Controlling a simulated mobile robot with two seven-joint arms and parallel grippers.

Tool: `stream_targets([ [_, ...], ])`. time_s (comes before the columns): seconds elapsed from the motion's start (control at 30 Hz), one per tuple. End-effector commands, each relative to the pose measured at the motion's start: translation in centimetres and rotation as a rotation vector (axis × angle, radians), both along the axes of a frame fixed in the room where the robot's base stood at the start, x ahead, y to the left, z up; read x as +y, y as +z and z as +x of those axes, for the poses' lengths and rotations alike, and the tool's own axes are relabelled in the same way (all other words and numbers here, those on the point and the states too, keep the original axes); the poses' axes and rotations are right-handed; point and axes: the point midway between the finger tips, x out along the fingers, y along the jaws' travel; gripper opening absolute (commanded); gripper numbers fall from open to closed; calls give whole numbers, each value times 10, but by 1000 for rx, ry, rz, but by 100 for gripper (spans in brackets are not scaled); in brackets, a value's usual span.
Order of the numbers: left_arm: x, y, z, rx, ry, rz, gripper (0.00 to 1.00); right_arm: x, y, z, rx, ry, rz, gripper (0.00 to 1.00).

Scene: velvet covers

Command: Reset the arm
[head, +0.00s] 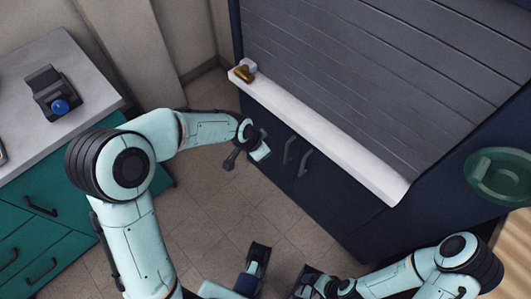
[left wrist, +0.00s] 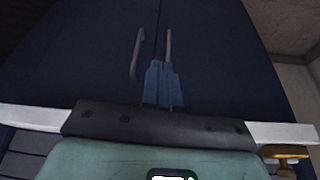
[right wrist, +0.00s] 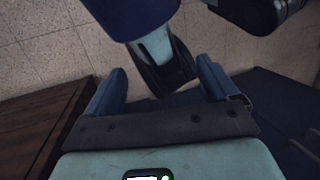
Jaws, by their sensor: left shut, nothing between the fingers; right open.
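My left arm (head: 200,130) reaches from the left towards the dark blue cabinet (head: 340,190). Its gripper (head: 262,153) is small in the head view, in front of the lower doors. In the left wrist view its blue fingers (left wrist: 163,68) are together and empty, pointing at the doors and their two grey handles. I cannot tell the gap to the doors. My right arm (head: 430,272) is folded low at the lower right.
A teal drawer unit (head: 40,220) with a grey top stands left, bearing a dark device (head: 50,93). A green dish (head: 500,178) is at right. Tiled floor between is clear.

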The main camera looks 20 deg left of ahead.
Motion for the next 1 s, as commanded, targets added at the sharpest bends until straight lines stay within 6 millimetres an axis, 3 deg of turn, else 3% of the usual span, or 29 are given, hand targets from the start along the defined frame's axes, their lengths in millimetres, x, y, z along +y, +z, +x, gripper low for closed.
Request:
stream_targets([
  [0.13, 0, 10, -4, 1, -1, 0, 0, 0, 1, 0, 2, 0, 0, 88],
  [0.4, 0, 10, -6, 4, 1, -1, 0, 0, 2, -1, 2, 0, 0, 88],
  [0.47, -1, 4, -9, 19, 12, -8, 0, 0, 6, -1, 2, 0, 0, 88],
  [0.57, -6, -22, -24, 81, 67, -39, 0, 0, 20, -1, 7, 2, 1, 88],
  [0.67, -15, -63, -58, 187, 184, -95, 0, 0, 44, -3, 16, 5, 3, 88],
  [0.8, -30, -115, -133, 362, 413, -169, 0, 0, 78, -3, 31, 10, 6, 88],
  [0.9, -40, -133, -187, 471, 576, -200, 0, 0, 99, -1, 44, 14, 9, 88],
  [1.0, -49, -137, -229, 549, 705, -215, 0, 1, 115, 2, 49, 17, 11, 88],
])
